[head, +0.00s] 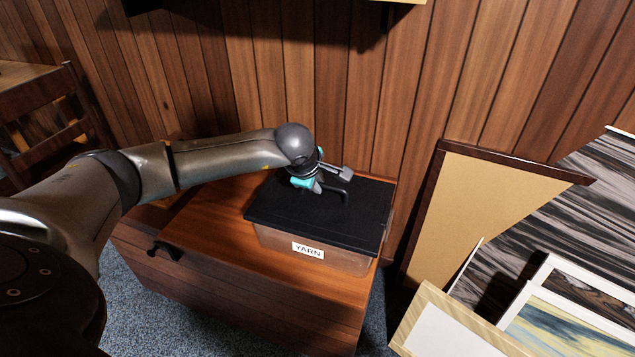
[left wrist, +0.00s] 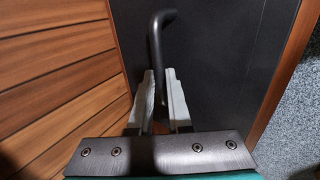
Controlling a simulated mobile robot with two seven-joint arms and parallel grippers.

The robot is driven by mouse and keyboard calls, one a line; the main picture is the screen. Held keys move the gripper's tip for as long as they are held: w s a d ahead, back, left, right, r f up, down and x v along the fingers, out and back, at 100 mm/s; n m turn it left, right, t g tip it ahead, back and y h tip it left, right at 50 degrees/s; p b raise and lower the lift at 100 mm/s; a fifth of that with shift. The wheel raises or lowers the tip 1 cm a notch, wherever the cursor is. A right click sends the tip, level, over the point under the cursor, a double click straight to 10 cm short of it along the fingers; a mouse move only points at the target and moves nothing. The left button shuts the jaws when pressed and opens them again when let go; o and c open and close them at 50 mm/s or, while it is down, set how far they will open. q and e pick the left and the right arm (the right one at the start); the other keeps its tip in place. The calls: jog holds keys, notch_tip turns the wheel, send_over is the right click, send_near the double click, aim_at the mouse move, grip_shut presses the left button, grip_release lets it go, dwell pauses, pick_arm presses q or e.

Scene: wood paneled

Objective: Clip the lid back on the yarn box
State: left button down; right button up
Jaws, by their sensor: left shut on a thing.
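The yarn box (head: 340,262) is a brownish, see-through-looking box with a white YARN label (head: 308,250) on its front. It stands on the wooden cabinet. The flat black lid (head: 300,220) lies over its top; it also fills much of the left wrist view (left wrist: 215,60). I cannot tell whether it is clipped down. A black bar handle (left wrist: 158,35) rises from the lid. My left gripper (head: 337,180) is shut on this handle, its two grey fingers either side of it in the left wrist view (left wrist: 160,95). My right gripper is not in view.
The wooden cabinet top (head: 205,225) has bare room left of the box. A panelled wall (head: 350,90) stands close behind. A framed board (head: 480,200) and several pictures lean at the right. A wooden chair (head: 50,120) is at the far left.

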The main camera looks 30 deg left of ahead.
pick_arm(q)
jog(key=shift+c, duration=1.5)
grip_release()
jog(key=shift+r, duration=0.15)
notch_tip(320, 180, up, 7)
jog(key=p, duration=0.5)
jog(key=shift+c, duration=0.3)
